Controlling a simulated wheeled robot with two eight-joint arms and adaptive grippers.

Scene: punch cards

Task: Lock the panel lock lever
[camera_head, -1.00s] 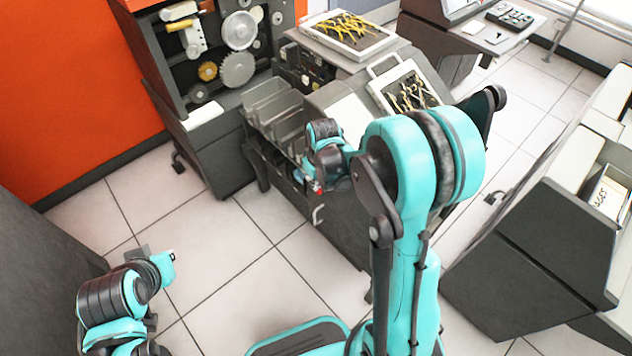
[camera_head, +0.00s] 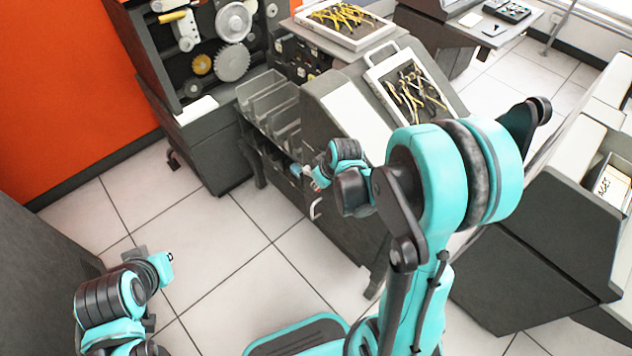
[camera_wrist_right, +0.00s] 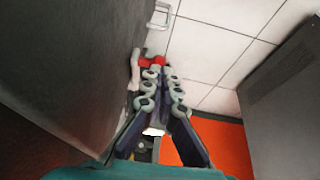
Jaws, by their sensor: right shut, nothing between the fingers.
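The lock lever shows in the right wrist view as a small red part (camera_wrist_right: 152,61) beside a pale upright piece (camera_wrist_right: 135,68) on the dark panel (camera_wrist_right: 85,65). My right gripper (camera_wrist_right: 162,72) is shut and empty. Its fingertips overlap the lower edge of the red part in the picture; I cannot tell whether they touch. In the head view my right wrist (camera_head: 345,152) is at the grey machine's side, and its fingers are mostly hidden.
The grey machine (camera_head: 345,230) carries trays of yellow cables. A dark cabinet (camera_head: 535,235) stands at right. Tiled floor (camera_head: 235,240) is free between the machine and my left arm.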

